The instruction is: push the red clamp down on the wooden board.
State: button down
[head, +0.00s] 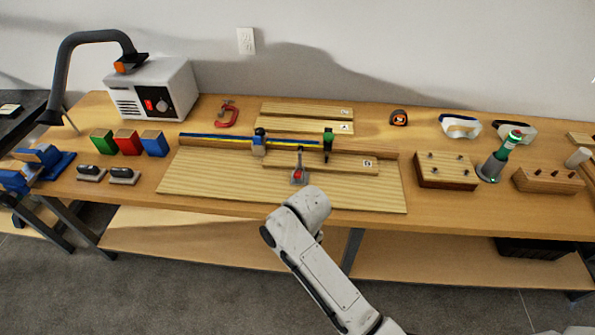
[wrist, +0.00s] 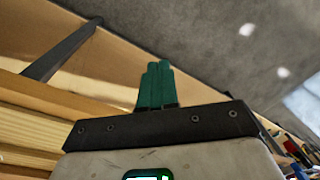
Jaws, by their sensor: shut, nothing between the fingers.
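A small red clamp (head: 298,176) stands on the wooden board (head: 225,190) near its front, at the middle of the head view. Its thin dark handle points up, and its base sits by a narrow plank (head: 345,164). The red clamp cannot be made out in the wrist view. My gripper shows in the wrist view as two green fingers (wrist: 155,85) closed together, with nothing held. In the head view my arm reaches up to just in front of the clamp, but its fingers are hidden behind my own wrist.
A blue-and-yellow rail (head: 215,138) with a blue block crosses the board behind the clamp. A red C-clamp (head: 227,115) lies behind the board. Coloured blocks (head: 127,142) stand at left, and a drilled wooden block (head: 446,170) at right. The front right of the board looks clear.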

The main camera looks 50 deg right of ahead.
jog(key=w+d+r+m+p, duration=0.1)
jog(key=w+d+r, duration=0.2)
jog(key=w, duration=0.3)
jog(key=w+d+r+p, duration=0.1)
jog(key=w+d+r, duration=0.15)
jog(key=w, duration=0.25)
jog(key=m+g, duration=0.2)
send_near(297, 172)
jog(key=shift+s+a+f+h+p, duration=0.1)
jog(key=shift+s+a+h+p, duration=0.1)
jog(key=shift+h+p, duration=0.25)
jog(key=shift+s+a+f+b, duration=0.15)
jog(key=shift+f+b, duration=0.35)
jog(key=shift+f, duration=1.3)
jog(key=shift+s+f+b, duration=0.2)
jog(key=shift+f+b, duration=0.3)
jog(key=shift+f, duration=1.35)
